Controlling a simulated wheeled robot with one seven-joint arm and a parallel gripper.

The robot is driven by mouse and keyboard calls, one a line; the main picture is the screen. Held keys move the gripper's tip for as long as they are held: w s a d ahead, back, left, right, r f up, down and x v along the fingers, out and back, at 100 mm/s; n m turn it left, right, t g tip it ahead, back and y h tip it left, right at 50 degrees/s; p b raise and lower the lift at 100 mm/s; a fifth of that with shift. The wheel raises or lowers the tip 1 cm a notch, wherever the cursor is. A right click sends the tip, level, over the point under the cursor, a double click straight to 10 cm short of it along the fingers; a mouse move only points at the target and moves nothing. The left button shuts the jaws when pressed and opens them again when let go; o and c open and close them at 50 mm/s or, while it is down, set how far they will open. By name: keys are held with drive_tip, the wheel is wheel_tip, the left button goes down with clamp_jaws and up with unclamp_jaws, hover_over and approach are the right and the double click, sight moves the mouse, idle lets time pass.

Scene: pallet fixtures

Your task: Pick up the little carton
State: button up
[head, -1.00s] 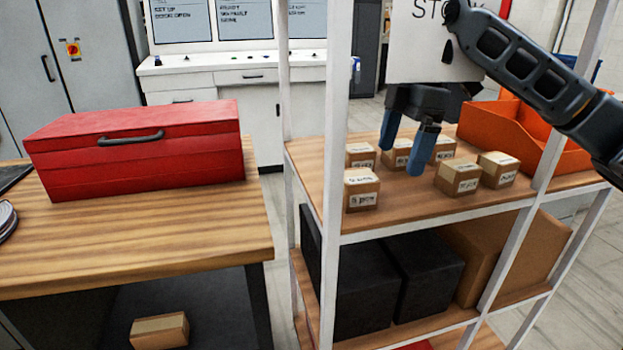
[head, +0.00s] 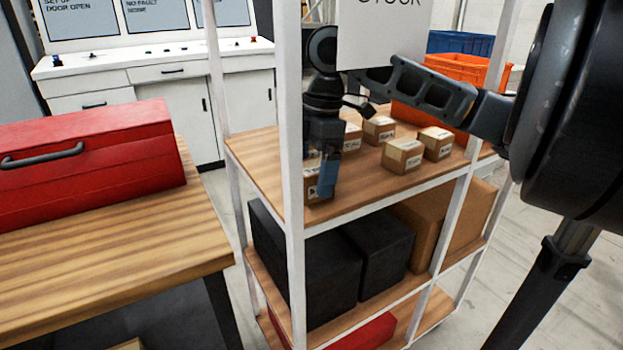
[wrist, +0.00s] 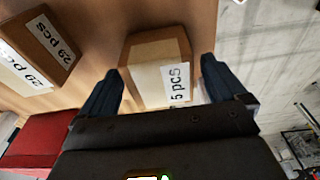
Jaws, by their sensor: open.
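Several little brown cartons with white labels sit on the upper shelf. The front-left carton (head: 312,190) is partly hidden by my gripper (head: 326,188), which points down at it. In the wrist view this carton (wrist: 158,62), labelled "5 pcs", lies between the open blue fingers of my gripper (wrist: 160,70). Gaps show between it and the fingers, and it rests on the wood. Another carton (wrist: 42,45), labelled "29 pcs", lies to the left there. In the head view, more cartons (head: 404,156) stand to the right and behind.
White posts (head: 293,120) frame the wooden shelf (head: 262,165); one stands just left of my gripper. A sign (head: 383,35) hangs above. An orange bin (head: 455,78) stands behind. A red toolbox (head: 90,160) sits on the workbench (head: 110,240) at left.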

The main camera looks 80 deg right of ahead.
drive_tip(key=shift+f, duration=0.1)
drive_tip(key=c, duration=1.1)
drive_tip(key=shift+c, duration=0.2)
